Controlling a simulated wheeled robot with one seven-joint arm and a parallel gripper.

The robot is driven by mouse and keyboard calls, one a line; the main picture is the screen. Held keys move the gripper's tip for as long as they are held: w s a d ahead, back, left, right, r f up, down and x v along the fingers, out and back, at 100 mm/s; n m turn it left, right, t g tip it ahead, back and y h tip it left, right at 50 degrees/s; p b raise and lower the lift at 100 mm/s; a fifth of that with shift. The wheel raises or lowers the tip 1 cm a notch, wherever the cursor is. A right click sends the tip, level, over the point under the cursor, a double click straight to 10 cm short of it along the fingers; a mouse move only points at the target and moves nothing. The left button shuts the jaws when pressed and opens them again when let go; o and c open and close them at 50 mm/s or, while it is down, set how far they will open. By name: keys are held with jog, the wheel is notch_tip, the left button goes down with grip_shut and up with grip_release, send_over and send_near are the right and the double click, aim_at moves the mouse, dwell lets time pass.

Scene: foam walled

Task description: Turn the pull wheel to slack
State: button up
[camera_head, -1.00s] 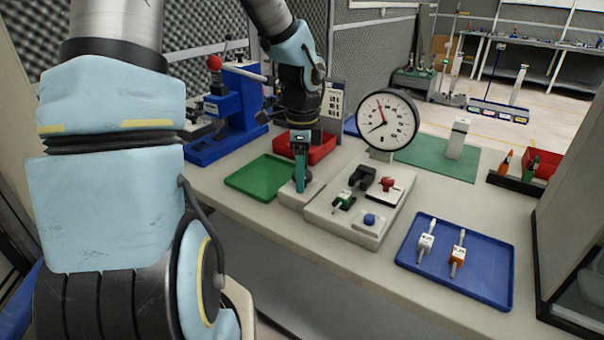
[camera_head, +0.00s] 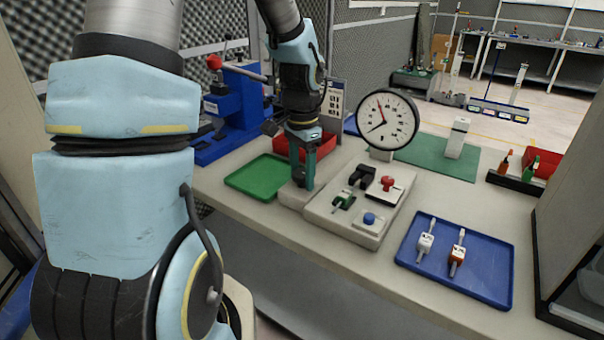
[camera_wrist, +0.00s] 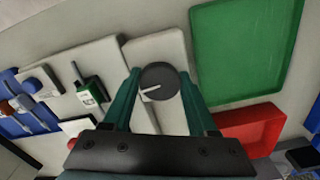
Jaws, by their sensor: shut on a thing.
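The pull wheel (camera_wrist: 162,74) is a dark round knob with a white pointer line, seen in the wrist view. It sits on a pale block (camera_wrist: 163,42), which also shows at the left end of the panel in the head view (camera_head: 295,197). My gripper (camera_wrist: 160,84) is shut on the wheel, one green finger on each side of it. In the head view my gripper (camera_head: 302,183) points down onto the block and hides the wheel. The round dial gauge (camera_head: 398,116) behind the panel has a red hand and a black hand.
The panel (camera_head: 335,222) to the right carries a green-and-white switch (camera_head: 343,202), a red knob (camera_head: 387,183) and a blue button (camera_head: 369,218). A green tray (camera_head: 257,176) lies left, a red bin (camera_head: 326,146) behind. A blue tray (camera_head: 480,280) lies at right.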

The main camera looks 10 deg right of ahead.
jog(key=n, duration=0.4)
jog(key=shift+n, duration=0.3)
jog(key=n, duration=0.3)
jog(key=shift+n, duration=0.3)
jog(key=n+p, duration=0.1)
jog(key=n, duration=0.3)
jog(key=shift+r, duration=0.1)
jog(key=shift+n+p, duration=0.8)
jog(key=shift+n, duration=1.4)
jog(key=o, duration=1.4)
